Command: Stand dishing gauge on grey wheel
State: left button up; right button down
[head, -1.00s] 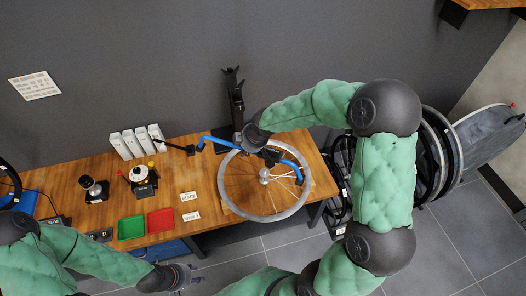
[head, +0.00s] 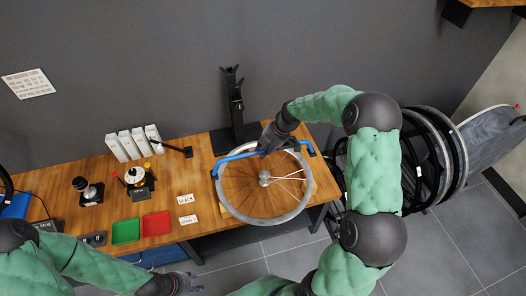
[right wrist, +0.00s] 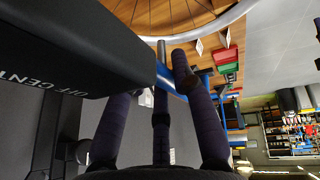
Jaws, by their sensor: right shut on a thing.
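The grey wheel (head: 262,221) lies flat on the right part of the wooden bench, and its rim also shows at the top of the right wrist view (right wrist: 205,30). The blue dishing gauge (head: 236,156) is a bent bar across the far part of the wheel. My right gripper (head: 268,146) is shut on the gauge near its middle; the blue bar also shows by the fingers in the right wrist view (right wrist: 170,80). I cannot tell whether the gauge touches the wheel. My left gripper (head: 188,282) is in front of the bench, away from both, its fingers too small to read.
A black stand (head: 234,105) rises behind the wheel. Green (head: 126,231) and red (head: 156,224) trays, small label cards (head: 186,199), white boxes (head: 131,143) and dark tools (head: 139,180) are left of the wheel. Several wheels (head: 440,160) stand right of the bench.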

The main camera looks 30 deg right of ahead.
jog(key=shift+f+b, duration=1.35)
jog(key=shift+f, duration=2.15)
jog(key=shift+f+b, duration=1.3)
jog(key=c, duration=1)
grip_release()
jog(key=shift+o, duration=0.2)
jog(key=v, duration=1.2)
